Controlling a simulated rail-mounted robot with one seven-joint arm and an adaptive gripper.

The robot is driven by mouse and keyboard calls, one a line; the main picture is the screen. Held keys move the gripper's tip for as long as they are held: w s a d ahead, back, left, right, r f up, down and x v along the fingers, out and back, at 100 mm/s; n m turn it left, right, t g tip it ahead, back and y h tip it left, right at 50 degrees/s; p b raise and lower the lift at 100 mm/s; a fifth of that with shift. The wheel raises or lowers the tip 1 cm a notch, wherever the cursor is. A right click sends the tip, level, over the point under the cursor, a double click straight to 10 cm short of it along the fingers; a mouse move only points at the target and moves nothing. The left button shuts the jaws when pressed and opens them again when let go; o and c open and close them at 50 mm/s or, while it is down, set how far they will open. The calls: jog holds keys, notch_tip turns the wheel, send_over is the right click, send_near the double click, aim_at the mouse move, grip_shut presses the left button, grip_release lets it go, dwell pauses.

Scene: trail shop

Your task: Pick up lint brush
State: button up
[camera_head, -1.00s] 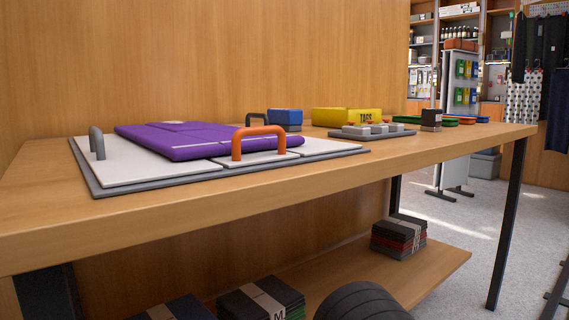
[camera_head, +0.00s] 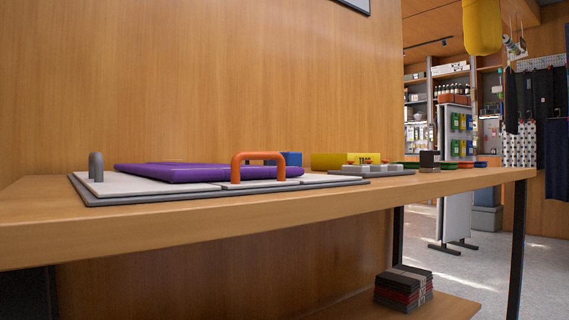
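A small dark brown and black block (camera_head: 429,160) stands upright near the right end of the wooden table (camera_head: 300,212). It may be the lint brush, but it is too small to tell. No other thing in view is clearly a lint brush. My gripper is not in view.
Folded stacks (camera_head: 403,287) lie below.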

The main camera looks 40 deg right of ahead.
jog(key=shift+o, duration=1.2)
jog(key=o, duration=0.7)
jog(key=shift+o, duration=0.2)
